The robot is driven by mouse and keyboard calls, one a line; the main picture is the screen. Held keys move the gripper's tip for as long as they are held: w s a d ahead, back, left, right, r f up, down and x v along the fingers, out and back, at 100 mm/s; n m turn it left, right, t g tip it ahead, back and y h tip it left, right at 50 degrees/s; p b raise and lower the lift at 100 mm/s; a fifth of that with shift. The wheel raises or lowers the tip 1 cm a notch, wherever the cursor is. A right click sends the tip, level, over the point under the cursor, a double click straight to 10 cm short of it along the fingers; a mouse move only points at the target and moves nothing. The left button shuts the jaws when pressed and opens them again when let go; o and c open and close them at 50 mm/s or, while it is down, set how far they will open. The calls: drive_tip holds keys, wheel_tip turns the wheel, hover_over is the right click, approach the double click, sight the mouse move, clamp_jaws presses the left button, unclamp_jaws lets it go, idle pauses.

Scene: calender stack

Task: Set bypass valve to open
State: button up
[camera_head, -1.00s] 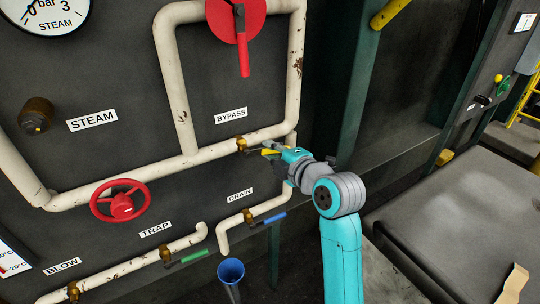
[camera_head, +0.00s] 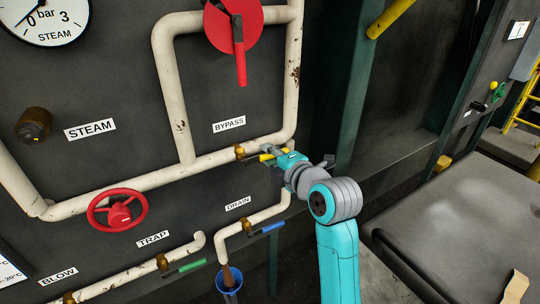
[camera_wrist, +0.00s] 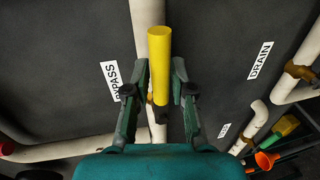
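The bypass valve has a brass body (camera_head: 240,152) on the cream pipe below the BYPASS label (camera_head: 229,125). Its yellow lever (camera_head: 267,157) reaches right from the body and is partly hidden by my gripper. My gripper (camera_head: 274,157) is at the lever in the head view. In the wrist view, the yellow lever (camera_wrist: 160,62) stands between the fingers of my gripper (camera_wrist: 161,75), which are spread with a gap on each side. I cannot tell whether either finger touches it. The lever's exact angle to the pipe is hard to tell.
A red disc with a red lever (camera_head: 239,60) is above. The blue drain lever (camera_head: 267,229) is just below my gripper; a brown streak (camera_head: 228,275) shows at the blue funnel (camera_head: 229,294). A red handwheel (camera_head: 118,210) is left. A dark table (camera_head: 465,215) is right.

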drive_tip(key=shift+o, duration=0.5)
drive_tip(key=v, duration=1.2)
drive_tip(key=s+d+f+m+t+h, duration=0.1)
drive_tip(key=s+d+f+m+h, duration=0.15)
drive_tip(key=s+f+m, duration=0.4)
drive_tip(key=s+d+f+m+h, duration=0.1)
drive_tip(key=s+d+f+m, duration=0.25)
drive_tip(key=f, duration=0.55)
drive_tip(key=s+d+f+m+t+h, duration=0.1)
drive_tip(key=s+d+f+m+h, duration=0.1)
drive_tip(key=s+d+f+m, duration=0.45)
drive_tip(key=s+d+f+m+h, duration=0.1)
drive_tip(key=s+m, duration=0.3)
drive_tip(key=s, duration=0.9)
drive_tip(key=s+d+f+m+h, duration=0.1)
drive_tip(key=s+f+m+h, duration=0.1)
drive_tip(key=s, duration=1.2)
drive_tip(key=shift+d+f+m, duration=0.2)
drive_tip(key=shift+f+m, duration=0.25)
drive_tip(key=shift+m, duration=0.7)
